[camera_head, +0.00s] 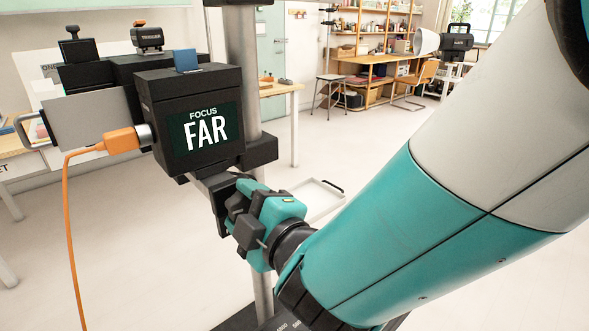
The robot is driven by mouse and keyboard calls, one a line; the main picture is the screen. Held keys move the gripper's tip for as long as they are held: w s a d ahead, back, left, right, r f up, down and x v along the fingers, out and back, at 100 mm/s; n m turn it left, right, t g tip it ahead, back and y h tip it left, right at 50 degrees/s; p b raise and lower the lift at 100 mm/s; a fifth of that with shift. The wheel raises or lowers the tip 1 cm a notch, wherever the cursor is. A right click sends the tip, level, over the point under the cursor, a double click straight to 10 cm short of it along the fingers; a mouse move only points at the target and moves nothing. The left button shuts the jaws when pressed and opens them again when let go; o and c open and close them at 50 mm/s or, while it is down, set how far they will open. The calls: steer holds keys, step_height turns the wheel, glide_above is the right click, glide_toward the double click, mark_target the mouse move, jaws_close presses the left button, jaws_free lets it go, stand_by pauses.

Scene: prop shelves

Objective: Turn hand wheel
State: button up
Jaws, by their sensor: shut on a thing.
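A black camera-like device (165,75) is mounted on a grey vertical pole (242,55). Its front box (192,118) has a screen (205,128) reading "FOCUS FAR". My gripper (226,203) is just below this box, reaching in from the lower right. It is shut on a dark grey part (208,186) under the box. The fingers cover much of that part, so I cannot tell its full shape or whether it is the hand wheel. No other hand wheel can be made out.
An orange cable (68,215) runs from an orange plug (121,141) on the device's left side down to the floor. A white tray-like thing (318,190) is behind my gripper. Wooden tables, stools and shelves (372,45) stand farther back.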

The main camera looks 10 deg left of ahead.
stand_by(0.3)
steer(key=o, duration=0.9)
